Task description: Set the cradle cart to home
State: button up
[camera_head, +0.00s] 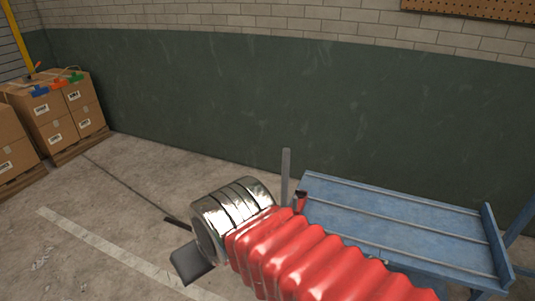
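A blue cart-like bench (400,222) with long metal rails along its top stands at the right. I take it for the cradle cart, but no label shows. It has a raised blue plate at its right end. A grey upright bar (286,176) and a small dark red part (300,199) are at its left end. My red ribbed arm sleeve and shiny ringed wrist cover its near left side. At the wrist's left end, dark pieces that look like my gripper (182,245) show over the floor, apart from the bench. Their opening is unclear.
Cardboard boxes (58,115) on pallets stand at the far left, with blue, orange and green clamp-like items on top. A green-and-brick wall (240,95) runs behind. The concrete floor (120,195) between boxes and arm is clear, with a pale painted line.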

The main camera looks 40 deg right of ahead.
aim_at(434, 243)
jog(key=z, duration=0.3)
jog(key=i, duration=1.15)
jog(key=z, duration=0.65)
